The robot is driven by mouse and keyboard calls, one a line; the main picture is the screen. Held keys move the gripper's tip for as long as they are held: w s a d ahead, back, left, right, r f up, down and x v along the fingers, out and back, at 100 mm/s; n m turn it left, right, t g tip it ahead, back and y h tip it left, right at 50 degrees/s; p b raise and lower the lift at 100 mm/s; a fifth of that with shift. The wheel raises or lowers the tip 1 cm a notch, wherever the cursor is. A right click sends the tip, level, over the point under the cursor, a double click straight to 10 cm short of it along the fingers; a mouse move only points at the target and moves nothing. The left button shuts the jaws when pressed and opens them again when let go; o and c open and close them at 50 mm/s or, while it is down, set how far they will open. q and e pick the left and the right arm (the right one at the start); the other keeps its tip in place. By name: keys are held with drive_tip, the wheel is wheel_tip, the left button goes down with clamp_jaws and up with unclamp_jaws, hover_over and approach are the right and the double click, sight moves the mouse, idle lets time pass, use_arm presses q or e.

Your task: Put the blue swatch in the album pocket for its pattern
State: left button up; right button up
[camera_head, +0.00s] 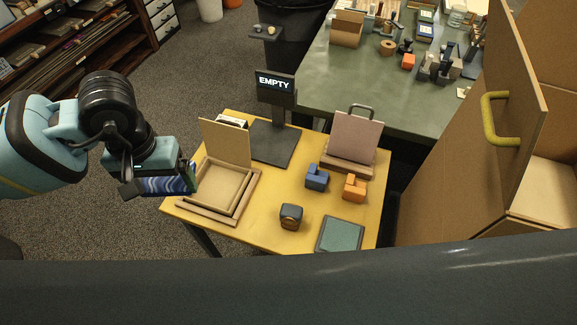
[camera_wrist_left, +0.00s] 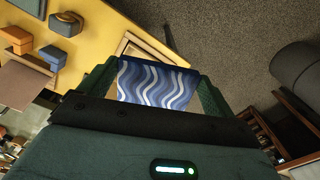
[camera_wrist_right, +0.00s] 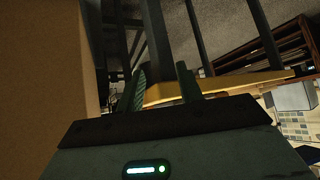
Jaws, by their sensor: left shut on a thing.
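The blue swatch (camera_wrist_left: 156,84), with pale wavy stripes, is held between the fingers of my left gripper (camera_wrist_left: 157,72). In the head view the swatch (camera_head: 165,185) hangs just off the left edge of the yellow table (camera_head: 255,225), beside a shallow wooden tray (camera_head: 222,215) with a raised back panel (camera_head: 226,142). My right gripper (camera_wrist_right: 162,82) shows only in its wrist view, fingers apart with nothing between them. I cannot identify an album or its pockets for sure.
On the yellow table are a sign (camera_head: 275,84) reading "EMPTY", a pinkish upright board (camera_head: 355,138), a blue block (camera_head: 317,178), an orange block (camera_head: 355,188), a dark block (camera_head: 291,216) and a green-grey pad (camera_head: 340,235). A cardboard-coloured cabinet (camera_head: 440,180) stands at right.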

use_arm(q)
drive_tip(key=shift+w+d, duration=0.1)
drive_tip(key=shift+w, duration=0.05)
drive_tip(key=w+d+f+b, duration=0.4)
drive_tip(key=w+d+f, duration=0.2)
drive_tip(key=d+f, duration=0.5)
drive_tip(key=b, duration=0.3)
hover_over(275, 202)
wheel_tip(275, 202, down, 3)
drive_tip(key=shift+d+f, duration=0.1)
drive_tip(key=shift+f, duration=4.7)
use_arm(e)
drive_tip(key=s+f+g, duration=0.1)
drive_tip(key=s+f, duration=0.4)
drive_tip(key=f, duration=0.3)
drive_tip(key=shift+s+a+f+g, duration=0.15)
drive_tip(key=shift+a+g, duration=0.2)
drive_tip(key=shift+g, duration=0.05)
use_arm(q)
drive_tip(key=shift+f, duration=0.1)
use_arm(e)
drive_tip(key=shift+f, duration=0.1)
use_arm(q)
drive_tip(key=shift+f, duration=0.15)
drive_tip(key=o, duration=0.8)
use_arm(e)
drive_tip(key=shift+s, duration=0.1)
